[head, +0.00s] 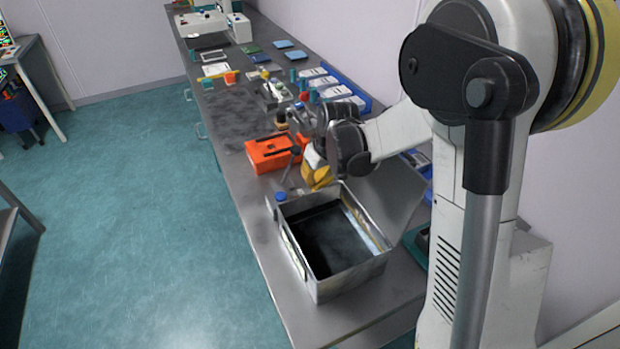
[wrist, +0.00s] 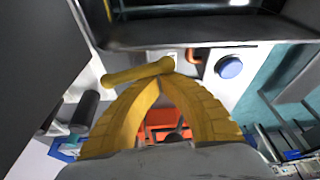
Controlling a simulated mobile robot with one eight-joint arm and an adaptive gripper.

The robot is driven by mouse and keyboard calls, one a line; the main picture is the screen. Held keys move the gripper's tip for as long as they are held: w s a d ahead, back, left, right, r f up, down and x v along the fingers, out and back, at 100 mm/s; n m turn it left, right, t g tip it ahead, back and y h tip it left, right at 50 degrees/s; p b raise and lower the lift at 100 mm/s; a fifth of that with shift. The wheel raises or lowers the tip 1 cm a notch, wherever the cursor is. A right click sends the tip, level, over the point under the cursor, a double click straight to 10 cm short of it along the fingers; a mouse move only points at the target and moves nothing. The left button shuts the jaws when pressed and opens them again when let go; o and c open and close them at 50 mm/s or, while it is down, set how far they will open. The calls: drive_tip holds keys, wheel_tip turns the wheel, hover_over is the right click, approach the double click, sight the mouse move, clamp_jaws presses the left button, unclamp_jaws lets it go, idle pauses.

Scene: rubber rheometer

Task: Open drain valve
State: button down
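An open metal tank (head: 330,285) with a dark interior stands on the bench; its rim (wrist: 190,38) crosses the top of the wrist view. A yellow bar (wrist: 130,75), which looks like the valve's lever, lies just beyond my fingertips. A blue round knob (wrist: 230,67) is to its right in the wrist view; it also shows in the head view (head: 281,196). My gripper (wrist: 159,80) has its two yellow ribbed fingertips together, close to the bar. I cannot tell whether they touch it. In the head view my gripper (head: 318,178) is at the tank's far side.
An orange case (head: 272,153) sits on the bench behind the tank. Small bottles, blue trays (head: 345,90) and pads lie farther along the bench (head: 225,105). A wall closes the right side. The teal floor (head: 130,220) left of the bench is clear.

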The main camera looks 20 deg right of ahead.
drive_tip(key=shift+s+a+f, duration=0.1)
drive_tip(key=shift+s, duration=0.9)
drive_tip(key=shift+w, duration=0.1)
drive_tip(key=shift+w+d, duration=0.55)
